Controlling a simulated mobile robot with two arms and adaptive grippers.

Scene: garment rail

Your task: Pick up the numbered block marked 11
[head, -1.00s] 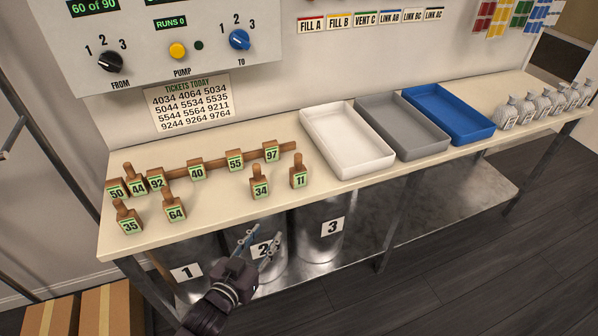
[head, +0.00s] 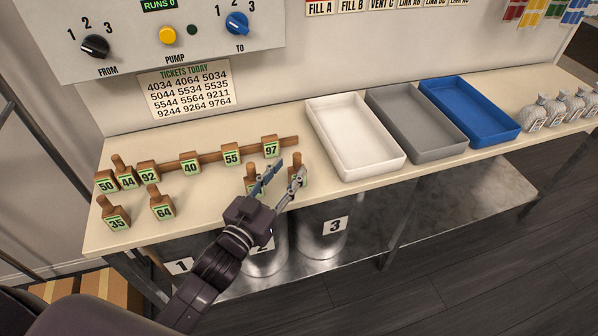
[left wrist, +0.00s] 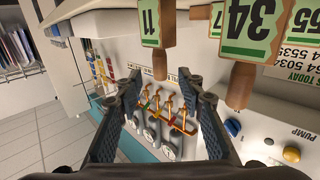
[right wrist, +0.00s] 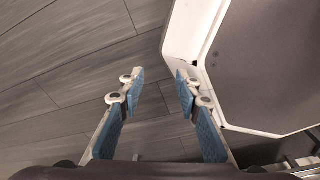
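The block marked 11 (head: 294,160) stands near the front edge of the bench, partly hidden behind my left gripper's finger in the head view. In the left wrist view, block 11 (left wrist: 150,24) appears upside down, with its wooden handle roughly in line with the gap between the fingers. My left gripper (head: 284,176) is open and empty, its fingertips just in front of blocks 34 and 11. Block 34 (left wrist: 250,30) is beside it and partly hidden in the head view. My right gripper (right wrist: 160,78) is open and empty over the dark floor.
Several other numbered blocks stand to the left, such as 64 (head: 162,212) and 97 (head: 270,147), some along a wooden strip. A white tray (head: 368,172) is just right of block 11. Metal drums (head: 322,256) stand below the bench (head: 215,215).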

